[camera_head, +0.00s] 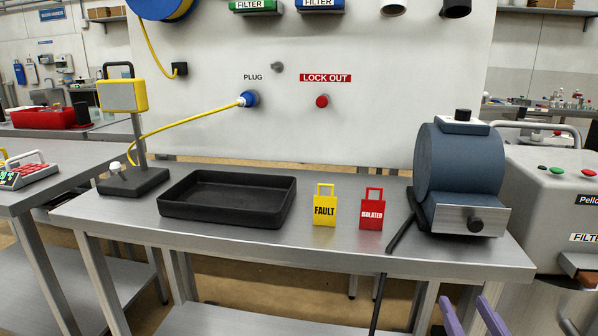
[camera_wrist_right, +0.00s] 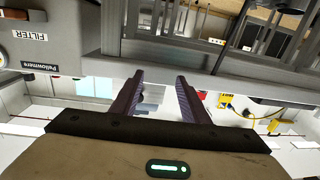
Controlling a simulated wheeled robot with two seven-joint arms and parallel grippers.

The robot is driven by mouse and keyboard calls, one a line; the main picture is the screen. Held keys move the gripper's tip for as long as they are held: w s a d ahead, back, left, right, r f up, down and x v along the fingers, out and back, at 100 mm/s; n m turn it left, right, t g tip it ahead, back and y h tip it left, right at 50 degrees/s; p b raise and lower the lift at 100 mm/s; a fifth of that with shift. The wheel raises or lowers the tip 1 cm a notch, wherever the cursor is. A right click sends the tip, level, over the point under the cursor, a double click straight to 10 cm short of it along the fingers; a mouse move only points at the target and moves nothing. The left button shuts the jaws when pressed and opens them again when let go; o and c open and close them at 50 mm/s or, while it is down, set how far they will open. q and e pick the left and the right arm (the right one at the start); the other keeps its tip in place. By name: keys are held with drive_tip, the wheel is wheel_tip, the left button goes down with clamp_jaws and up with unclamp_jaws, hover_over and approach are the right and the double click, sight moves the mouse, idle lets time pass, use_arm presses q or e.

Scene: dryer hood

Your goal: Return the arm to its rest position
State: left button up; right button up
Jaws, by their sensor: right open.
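My right gripper (camera_head: 466,301) shows at the bottom right of the head view, with only its two purple fingers in the picture. It is apart from the bench, in front of and below its right end. The right wrist view shows the same gripper (camera_wrist_right: 160,76) with its fingers spread and nothing between them. The wrist picture is upside down. My left gripper and arm are not in view.
The metal bench (camera_head: 270,238) holds a black tray (camera_head: 178,210), a yellow FAULT tag (camera_head: 325,208), a red ISOLATED tag (camera_head: 372,212), a lamp (camera_head: 123,96) and a blue-grey drum unit (camera_head: 460,165). A grey machine (camera_head: 560,205) stands right. A white panel (camera_head: 330,120) rises behind.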

drive_tip(key=s+a+f+n+g+y+p, duration=0.1)
drive_tip(key=s+a+f+g, duration=0.2)
drive_tip(key=s+f, duration=0.3)
drive_tip(key=s+a+f+n+g+y+p, duration=0.1)
drive_tip(key=s+a+f+g+y+p, duration=0.1)
drive_tip(key=s+a+f, duration=0.4)
drive_tip(key=s+a+f+n+g+y+p, duration=0.1)
drive_tip(key=s+a+f+g, duration=0.3)
drive_tip(key=f, duration=1)
drive_tip(key=shift+s+a+n+y+p, duration=0.3)
drive_tip(key=shift+s+a+y+p, duration=0.4)
drive_tip(key=shift+s, duration=0.5)
